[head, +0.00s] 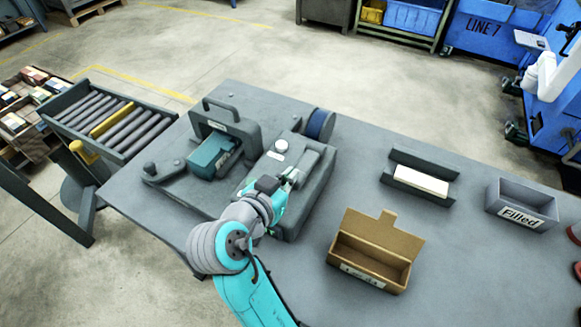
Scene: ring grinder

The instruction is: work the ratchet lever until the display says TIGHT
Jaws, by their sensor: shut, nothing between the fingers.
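A grey machine stands on the grey workbench (345,125). Its left part has a raised frame (243,132) over a teal block (207,160), and a dark knob (150,167) at its left end. Its right part is a grey housing (318,185) with a pale round knob (281,146) and a grey cylindrical piece (308,164) on top. My gripper (288,178) is shut and empty, over the front of this housing beside the cylindrical piece. I cannot tell whether it touches it. I cannot surely pick out the ratchet lever, and no display text is readable.
A blue wheel (320,124) sits behind the housing. An open cardboard box (372,262), a dark holder (415,190) with a white block, and a grey bin labelled "Filled" (521,204) stand right. A roller conveyor (110,122) adjoins the left. Bench space between machine and box is clear.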

